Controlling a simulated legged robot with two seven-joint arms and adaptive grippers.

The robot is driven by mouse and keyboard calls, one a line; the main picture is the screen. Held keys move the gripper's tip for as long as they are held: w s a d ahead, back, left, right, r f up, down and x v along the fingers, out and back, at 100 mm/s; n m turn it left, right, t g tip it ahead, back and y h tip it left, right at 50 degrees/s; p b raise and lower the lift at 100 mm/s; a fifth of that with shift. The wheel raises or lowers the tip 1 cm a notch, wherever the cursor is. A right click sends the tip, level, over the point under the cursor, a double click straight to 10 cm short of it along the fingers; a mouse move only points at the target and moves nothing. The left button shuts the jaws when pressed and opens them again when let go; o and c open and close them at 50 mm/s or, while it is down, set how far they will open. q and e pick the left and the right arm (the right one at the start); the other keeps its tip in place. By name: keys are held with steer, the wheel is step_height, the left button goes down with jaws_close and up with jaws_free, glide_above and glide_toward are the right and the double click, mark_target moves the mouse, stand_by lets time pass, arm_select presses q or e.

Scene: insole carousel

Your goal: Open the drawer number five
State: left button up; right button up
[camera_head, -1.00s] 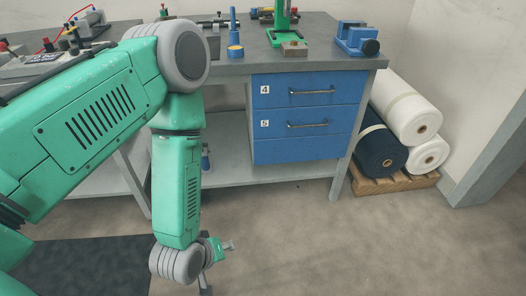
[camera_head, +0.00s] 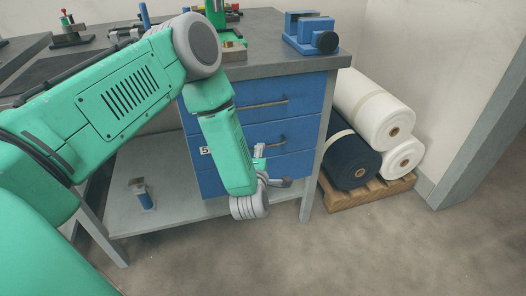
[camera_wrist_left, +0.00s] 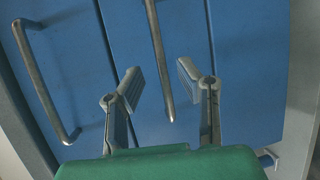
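The blue drawer number five (camera_head: 297,132) is the middle front of the cabinet, under another blue drawer (camera_head: 300,92). Its "5" label (camera_head: 204,150) shows beside my left forearm, which hides part of the front. Its bar handle is partly visible in the head view (camera_head: 284,138). My left gripper (camera_head: 273,167) is in front of the cabinet, just below that handle. In the left wrist view, the gripper (camera_wrist_left: 159,78) is open and empty. The handle's end (camera_wrist_left: 168,105) appears between its fingers; I cannot tell the depth gap. The drawer looks shut. My right gripper is out of view.
The upper drawer's handle (camera_wrist_left: 48,85) runs left of the fingers in the wrist view. A blue vise (camera_head: 311,33) stands on the worktop (camera_head: 262,65). Fabric rolls (camera_head: 372,110) lie on a pallet (camera_head: 372,190) right of the cabinet. The floor in front is clear.

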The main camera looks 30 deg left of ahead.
arm_select(q)
steer(key=x, duration=0.2)
steer(key=b+x, duration=0.1)
steer(key=x, duration=0.2)
steer(key=shift+s+a+f, duration=0.1)
steer(key=shift+s+a, duration=0.1)
steer(key=shift+a, duration=0.15)
steer(key=shift+d, duration=0.3)
jaws_close()
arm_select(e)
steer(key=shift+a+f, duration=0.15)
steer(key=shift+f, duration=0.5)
arm_select(q)
steer(key=shift+a, duration=0.1)
